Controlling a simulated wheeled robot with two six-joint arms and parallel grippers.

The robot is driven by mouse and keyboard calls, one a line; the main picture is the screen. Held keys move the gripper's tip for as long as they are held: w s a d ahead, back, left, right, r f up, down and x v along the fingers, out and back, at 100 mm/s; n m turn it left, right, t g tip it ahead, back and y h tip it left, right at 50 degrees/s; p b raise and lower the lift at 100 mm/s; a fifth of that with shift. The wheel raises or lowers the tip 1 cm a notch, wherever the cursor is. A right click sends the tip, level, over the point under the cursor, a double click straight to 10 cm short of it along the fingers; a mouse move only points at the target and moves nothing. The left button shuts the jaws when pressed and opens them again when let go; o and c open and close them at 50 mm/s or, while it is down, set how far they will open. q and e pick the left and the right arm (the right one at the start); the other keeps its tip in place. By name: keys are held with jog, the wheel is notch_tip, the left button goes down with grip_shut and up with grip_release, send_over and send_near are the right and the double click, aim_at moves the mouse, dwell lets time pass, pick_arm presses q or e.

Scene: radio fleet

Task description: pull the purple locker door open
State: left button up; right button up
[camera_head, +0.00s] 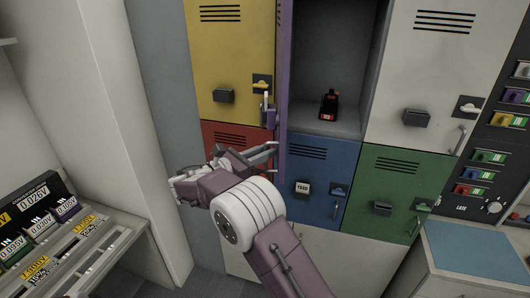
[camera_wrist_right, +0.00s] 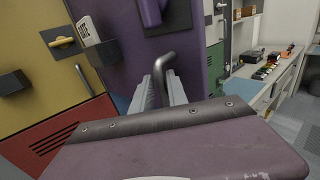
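The purple locker door (camera_head: 283,75) stands swung out, seen nearly edge-on in the head view, with its compartment (camera_head: 335,50) exposed to the right. Its outer face (camera_wrist_right: 205,65) fills the middle of the right wrist view. A grey bent bar handle (camera_wrist_right: 162,68) on that face lies between the fingers of my right gripper (camera_wrist_right: 162,92). The fingers look closed on the bar, though their contact is partly hidden. In the head view my right gripper (camera_head: 268,155) is at the left side of the door, low down. My left gripper is out of view.
A small black-and-red radio (camera_head: 329,106) stands in the open compartment. Closed yellow (camera_head: 230,60), red (camera_head: 222,133), blue (camera_head: 320,180), green (camera_head: 400,185) and white (camera_head: 430,70) doors surround it. A sloped rack (camera_head: 75,255) is at left; a blue-topped counter (camera_head: 475,247) is at right.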

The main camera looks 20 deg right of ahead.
jog(key=b+v, duration=0.2)
jog(key=v, duration=0.7)
jog(key=shift+b, duration=0.35)
jog(key=shift+d, duration=0.1)
